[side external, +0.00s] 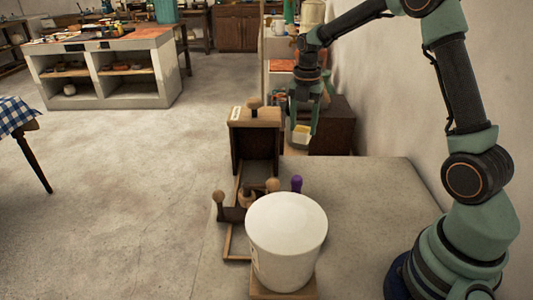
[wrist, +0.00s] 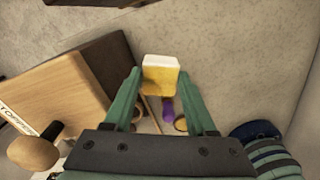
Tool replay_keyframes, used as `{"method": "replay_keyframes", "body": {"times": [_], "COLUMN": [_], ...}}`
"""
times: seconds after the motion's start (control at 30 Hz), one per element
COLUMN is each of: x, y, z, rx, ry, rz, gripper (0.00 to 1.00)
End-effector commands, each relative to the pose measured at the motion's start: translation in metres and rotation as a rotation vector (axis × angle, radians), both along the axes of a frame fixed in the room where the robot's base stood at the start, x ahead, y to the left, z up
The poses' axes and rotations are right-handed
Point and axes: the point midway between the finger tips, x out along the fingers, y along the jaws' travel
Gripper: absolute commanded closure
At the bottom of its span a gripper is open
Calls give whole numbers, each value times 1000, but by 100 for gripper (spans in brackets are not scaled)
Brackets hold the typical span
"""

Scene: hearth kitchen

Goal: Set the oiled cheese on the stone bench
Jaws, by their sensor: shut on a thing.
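The oiled cheese is a small block, pale on top and yellow on its side (side external: 301,135); it also shows in the wrist view (wrist: 160,76). My gripper (side external: 303,122) is shut on it, with the cheese between the fingertips in the wrist view (wrist: 159,80). The cheese hangs in the air, apart from any surface, near the far edge of the bench. The stone bench (side external: 375,195) is a grey slab in the side view and also fills the upper right of the wrist view (wrist: 245,50).
A wooden box with a knob and label (side external: 255,115) stands left of my gripper. A white lidded crock (side external: 287,235) stands at the bench's near left. A purple-topped item (side external: 297,184) and wooden knobs (side external: 218,200) lie between them. The bench's middle right is bare.

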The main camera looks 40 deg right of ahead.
Motion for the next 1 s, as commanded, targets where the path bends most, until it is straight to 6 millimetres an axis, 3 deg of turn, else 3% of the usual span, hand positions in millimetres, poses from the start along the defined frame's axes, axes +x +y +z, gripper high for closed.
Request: {"method": "replay_keyframes", "body": {"times": [0.1,0.3,0.47,0.73,1.0], "x": [-1,0,0,0,1], "y": [1,0,0,0,0], "z": [-30,-62,-73,-108,-111], "rx": [1,1,0,1,-1], "ry": [5,1,1,1,-1], "rz": [0,0,1,0,0], "gripper": [100,100,100,100,100]}}
